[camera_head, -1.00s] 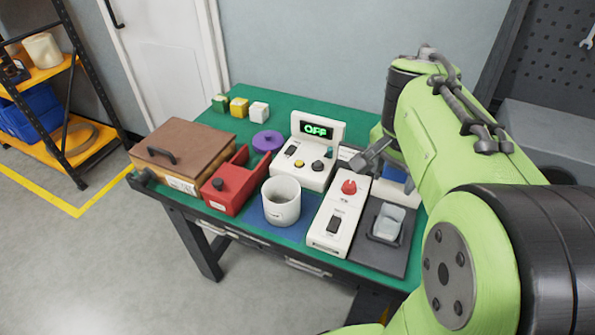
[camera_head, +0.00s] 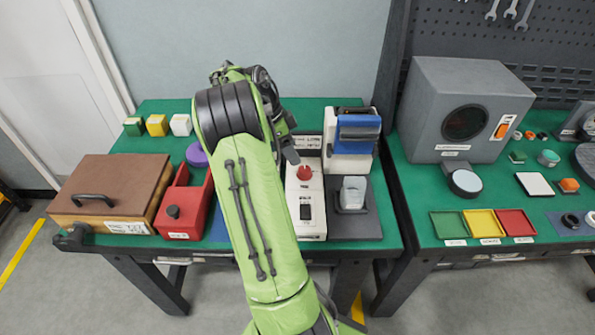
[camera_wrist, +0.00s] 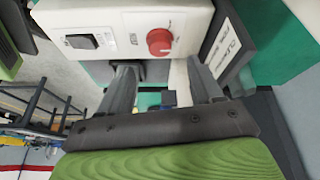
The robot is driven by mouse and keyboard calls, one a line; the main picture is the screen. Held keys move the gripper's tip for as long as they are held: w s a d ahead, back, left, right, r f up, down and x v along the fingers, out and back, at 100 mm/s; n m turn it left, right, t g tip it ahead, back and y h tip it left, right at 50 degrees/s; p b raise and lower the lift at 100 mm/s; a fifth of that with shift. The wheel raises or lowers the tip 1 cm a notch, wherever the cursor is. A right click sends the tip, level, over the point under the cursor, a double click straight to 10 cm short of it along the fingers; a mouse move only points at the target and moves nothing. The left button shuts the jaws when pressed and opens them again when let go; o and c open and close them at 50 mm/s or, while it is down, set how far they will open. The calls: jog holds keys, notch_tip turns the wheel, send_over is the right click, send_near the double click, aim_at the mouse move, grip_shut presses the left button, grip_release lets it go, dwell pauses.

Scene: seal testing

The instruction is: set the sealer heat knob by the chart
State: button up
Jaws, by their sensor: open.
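The white sealer box (camera_head: 306,232) stands on the green table with a red knob (camera_head: 304,173) and a black rocker switch (camera_head: 305,210) on top. In the wrist view the red knob (camera_wrist: 159,42) and the switch (camera_wrist: 82,41) show on the white panel. My gripper (camera_wrist: 160,78) is open, its two fingers apart with nothing held, and the knob lies beyond the fingertips. In the head view my arm hides most of the gripper, just behind the knob. A printed card (camera_head: 308,142) lies behind the box and its text is too small to read.
A blue-and-white device (camera_head: 357,135) stands right of the card. A translucent object (camera_head: 352,193) sits on a dark pad. The red tray (camera_head: 185,205) and brown lidded box (camera_head: 110,190) are left. My arm covers the table's middle.

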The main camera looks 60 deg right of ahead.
aim_at(304, 169)
jog(key=b+x, duration=0.2)
jog(key=x, duration=0.5)
jog(key=shift+s+d+f, duration=0.1)
jog(key=shift+f, duration=0.25)
jog(key=c, duration=1.1)
jog(key=shift+o, duration=0.2)
jog(key=shift+n, duration=0.4)
jog(key=n+t+b, duration=0.1)
jog(key=n, duration=0.1)
jog(key=n+h+b, duration=0.1)
jog(key=n+b, duration=0.1)
jog(key=shift+s+n+t+h, duration=0.2)
jog(key=shift+n+t+h, duration=0.1)
jog(key=shift+n+t, duration=0.1)
jog(key=n+t+b, duration=0.1)
jog(key=n, duration=0.2)
jog(key=n+t, duration=0.1)
jog(key=n, duration=0.2)
jog(key=shift+s+a+h+b, duration=0.2)
jog(key=shift+h+b, duration=0.1)
jog(key=shift+b, duration=0.05)
jog(key=shift+n, duration=0.3)
